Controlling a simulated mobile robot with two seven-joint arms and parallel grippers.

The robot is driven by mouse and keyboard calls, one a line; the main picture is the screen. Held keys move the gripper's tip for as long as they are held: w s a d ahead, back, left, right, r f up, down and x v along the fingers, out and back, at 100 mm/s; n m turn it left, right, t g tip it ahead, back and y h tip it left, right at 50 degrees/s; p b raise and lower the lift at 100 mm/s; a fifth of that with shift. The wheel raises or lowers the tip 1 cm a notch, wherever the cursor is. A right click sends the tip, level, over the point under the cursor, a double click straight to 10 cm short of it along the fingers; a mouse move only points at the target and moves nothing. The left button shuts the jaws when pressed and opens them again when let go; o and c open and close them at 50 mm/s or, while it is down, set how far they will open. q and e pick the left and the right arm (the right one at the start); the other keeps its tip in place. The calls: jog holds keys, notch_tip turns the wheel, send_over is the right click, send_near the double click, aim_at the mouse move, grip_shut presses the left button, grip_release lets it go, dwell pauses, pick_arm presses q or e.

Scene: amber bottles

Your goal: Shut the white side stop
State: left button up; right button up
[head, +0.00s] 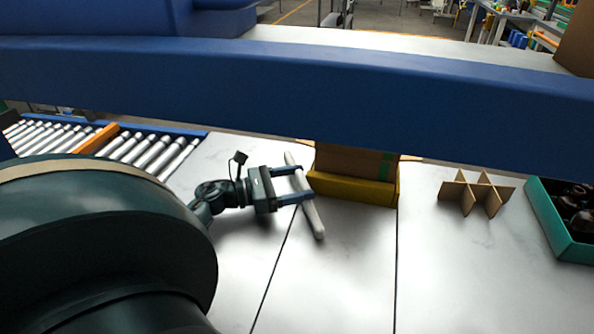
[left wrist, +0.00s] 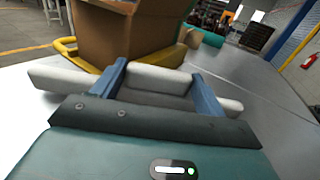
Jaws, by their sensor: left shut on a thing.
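The white side stop (head: 313,217) is a long white bar on the pale table, lying at a slant just left of the yellow tray. My left gripper (head: 304,184) reaches in from the left, with its blue fingers at the bar's middle. In the left wrist view the white stop (left wrist: 70,82) runs across in front of the palm, and the left gripper (left wrist: 160,88) is shut on it. A cardboard box (head: 350,160) sits in the yellow tray (head: 352,188) beyond the bar. My right gripper is not in view.
A roller conveyor (head: 150,150) with an orange bar is at the left. A cardboard divider (head: 476,192) stands on the table at the right, beside a teal crate (head: 552,222) of dark bottles. A large blue beam (head: 300,85) crosses the view. The front table is clear.

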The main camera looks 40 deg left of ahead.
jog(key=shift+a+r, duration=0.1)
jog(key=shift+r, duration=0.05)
pick_arm(q)
jog(key=o, duration=1.4)
jog(key=shift+s+a, duration=0.1)
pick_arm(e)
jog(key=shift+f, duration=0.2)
pick_arm(q)
jog(key=b+v, duration=0.2)
jog(key=v, duration=0.9)
jog(key=shift+s+a+f+b, duration=0.15)
jog(key=shift+s+a+b, duration=0.15)
jog(key=shift+s, duration=0.05)
jog(key=shift+s+a, duration=0.3)
jog(key=shift+s, duration=0.15)
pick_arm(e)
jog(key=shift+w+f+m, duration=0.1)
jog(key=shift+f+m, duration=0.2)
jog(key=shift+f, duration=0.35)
